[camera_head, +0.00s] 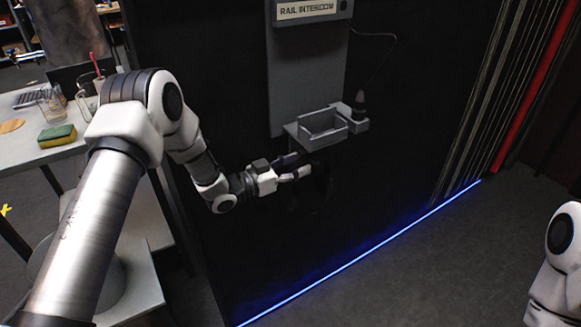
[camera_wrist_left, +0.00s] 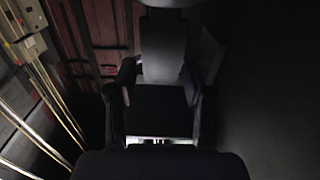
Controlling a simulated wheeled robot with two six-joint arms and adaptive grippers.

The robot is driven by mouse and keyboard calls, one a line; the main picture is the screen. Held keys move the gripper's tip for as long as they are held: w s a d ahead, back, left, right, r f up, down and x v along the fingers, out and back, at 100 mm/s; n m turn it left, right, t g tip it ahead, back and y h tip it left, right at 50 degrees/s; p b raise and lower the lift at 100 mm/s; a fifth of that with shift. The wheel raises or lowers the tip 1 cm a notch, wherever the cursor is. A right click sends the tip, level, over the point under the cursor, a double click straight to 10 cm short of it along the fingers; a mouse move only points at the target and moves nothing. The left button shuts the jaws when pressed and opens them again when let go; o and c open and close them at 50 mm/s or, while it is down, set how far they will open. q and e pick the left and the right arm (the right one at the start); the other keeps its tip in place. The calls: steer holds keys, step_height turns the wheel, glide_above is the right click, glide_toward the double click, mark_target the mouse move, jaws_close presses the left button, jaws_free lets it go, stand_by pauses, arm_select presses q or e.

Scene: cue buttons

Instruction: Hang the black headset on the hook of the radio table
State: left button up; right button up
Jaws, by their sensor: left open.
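The radio table (camera_head: 293,131) is a small grey shelf on the black wall, below the grey rail intercom panel (camera_head: 290,85). My left gripper (camera_head: 303,172) is just below and left of the shelf, open, its fingers pointing right. A dark rounded shape (camera_head: 318,192), probably the black headset, shows faintly at the fingertips against the black wall. I cannot tell whether it touches the fingers or a hook. No hook can be made out. In the left wrist view the two fingers (camera_wrist_left: 160,108) stand apart around a dark area. My right gripper is out of view.
A grey open tray (camera_head: 323,127) and a dark handheld microphone (camera_head: 359,104) on a cord stand on the shelf. A white table (camera_head: 30,150) with a sponge (camera_head: 57,136) is at left. Floor (camera_head: 400,270) is clear below a blue light strip (camera_head: 370,255).

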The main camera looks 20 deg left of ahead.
arm_select(q)
steer(key=v, duration=1.2)
steer(key=s+d+f+n+g+y, duration=0.3)
steer(key=s+f, duration=0.2)
steer(key=f, duration=0.4)
steer(key=s+d+f+n+g+y, duration=0.25)
steer(key=s+f, duration=0.35)
steer(key=f, duration=0.4)
steer(key=s+f+n+g+y, duration=0.1)
steer(key=s+f+g+y, duration=0.15)
steer(key=s, duration=0.55)
steer(key=s+f+n+g+y, duration=0.1)
steer(key=s+f+g, duration=0.3)
steer(key=s, duration=0.3)
steer(key=s+g+y+p, duration=0.1)
steer(key=s+g+y, duration=0.1)
steer(key=s, duration=0.5)
step_height(320, 180, up, 9)
steer(key=p, duration=0.9)
steer(key=shift+a, duration=0.4)
steer(key=shift+r+p, duration=0.15)
steer(key=shift+p, duration=0.15)
